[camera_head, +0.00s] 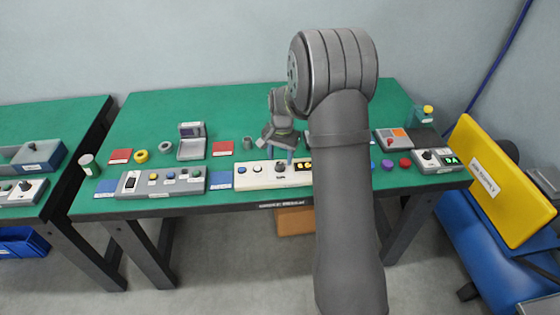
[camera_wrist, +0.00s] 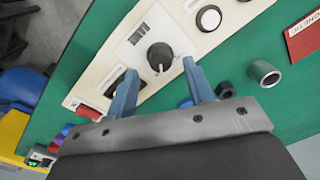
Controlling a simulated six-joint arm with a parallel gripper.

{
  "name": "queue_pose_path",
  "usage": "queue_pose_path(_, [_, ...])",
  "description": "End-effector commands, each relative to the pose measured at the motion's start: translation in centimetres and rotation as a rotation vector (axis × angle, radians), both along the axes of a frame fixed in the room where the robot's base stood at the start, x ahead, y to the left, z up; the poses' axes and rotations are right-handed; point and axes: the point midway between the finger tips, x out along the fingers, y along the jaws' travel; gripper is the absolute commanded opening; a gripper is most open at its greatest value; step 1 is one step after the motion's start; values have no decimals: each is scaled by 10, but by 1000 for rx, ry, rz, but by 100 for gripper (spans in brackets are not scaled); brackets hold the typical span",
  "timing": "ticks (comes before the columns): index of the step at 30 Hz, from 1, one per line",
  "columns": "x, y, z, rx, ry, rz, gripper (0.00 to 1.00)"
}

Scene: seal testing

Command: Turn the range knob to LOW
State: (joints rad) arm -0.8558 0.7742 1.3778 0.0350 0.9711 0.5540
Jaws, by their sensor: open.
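A black round knob (camera_wrist: 160,55) with a light pointer mark sits on a pale square plate of the white control panel (camera_wrist: 95,72). The pointer mark faces the bottom of the wrist view. In the head view the same knob (camera_head: 280,168) is on the panel near the table's front edge. The lettering around it is too small to read. My gripper (camera_wrist: 159,70) is open, with its blue fingers on either side of the knob in the wrist view; contact cannot be told. In the head view my gripper (camera_head: 290,157) is just above the panel, partly hidden by my arm.
On the panel are a white button (camera_wrist: 208,18) and a red part (camera_wrist: 90,112). A grey ring (camera_wrist: 264,73) lies near. A second knob (camera_head: 428,155) is on a box with a green display at the right. A grey switch box (camera_head: 155,183) stands left.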

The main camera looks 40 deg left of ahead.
Motion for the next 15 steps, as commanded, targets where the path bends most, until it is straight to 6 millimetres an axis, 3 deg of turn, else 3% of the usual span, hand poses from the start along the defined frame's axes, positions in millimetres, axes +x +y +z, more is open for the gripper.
queue_pose_path(6, [0,1,-23,0,0,0,48])
queue_pose_path(15, [0,1,-26,0,0,0,48])
